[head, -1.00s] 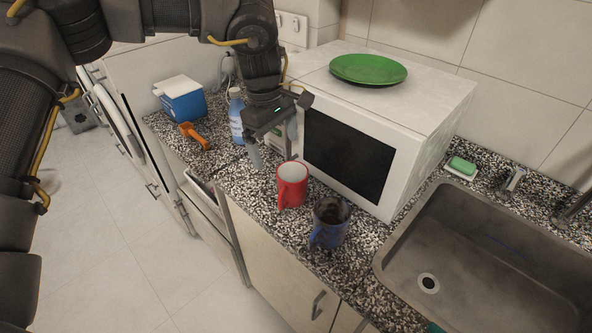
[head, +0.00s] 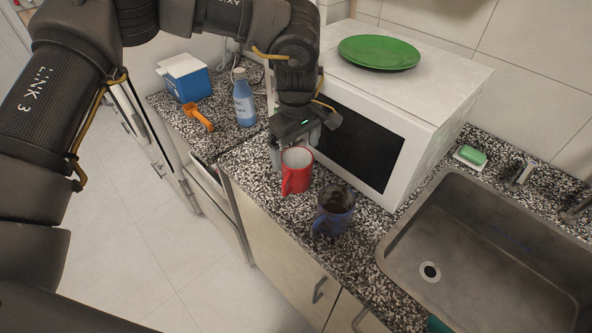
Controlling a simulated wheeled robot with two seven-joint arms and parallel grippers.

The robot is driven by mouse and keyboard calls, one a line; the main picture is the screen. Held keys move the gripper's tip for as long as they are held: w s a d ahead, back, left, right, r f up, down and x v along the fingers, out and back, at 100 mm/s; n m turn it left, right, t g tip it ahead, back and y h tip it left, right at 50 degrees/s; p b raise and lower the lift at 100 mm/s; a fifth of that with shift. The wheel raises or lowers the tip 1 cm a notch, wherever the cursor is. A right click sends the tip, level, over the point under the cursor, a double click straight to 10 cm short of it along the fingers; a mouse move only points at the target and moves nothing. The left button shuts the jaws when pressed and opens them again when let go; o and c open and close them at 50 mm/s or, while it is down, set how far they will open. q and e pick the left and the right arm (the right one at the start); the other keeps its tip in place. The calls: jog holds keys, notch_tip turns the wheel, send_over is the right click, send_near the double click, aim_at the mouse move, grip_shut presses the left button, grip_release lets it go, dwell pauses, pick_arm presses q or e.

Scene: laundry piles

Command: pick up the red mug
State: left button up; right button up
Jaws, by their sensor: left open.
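The red mug (head: 297,172) stands upright on the speckled counter in front of the microwave, its handle toward the front. My left gripper (head: 294,150) is open and pointing down, right at the mug's far rim. One finger shows at the mug's left side and the other at its right rear; whether they touch the mug I cannot tell. My right gripper is not in view.
A dark blue mug (head: 333,211) stands close to the right of the red mug. The white microwave (head: 420,150) carries a green plate (head: 379,52). A blue bottle (head: 244,98), an orange object (head: 198,117) and a blue box (head: 187,82) stand left. The sink (head: 395,262) is at right.

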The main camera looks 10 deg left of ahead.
aim_at(297, 163)
pick_arm(q)
notch_tip(297, 163, down, 4)
jog(key=shift+s+f+p, duration=0.1)
jog(key=shift+f+p, duration=0.1)
jog(key=shift+p, duration=0.75)
jog(key=shift+f, duration=0.3)
jog(key=shift+c, duration=0.5)
jog(key=c, duration=1.2)
jog(key=shift+c, duration=0.2)
jog(key=shift+r, duration=0.1)
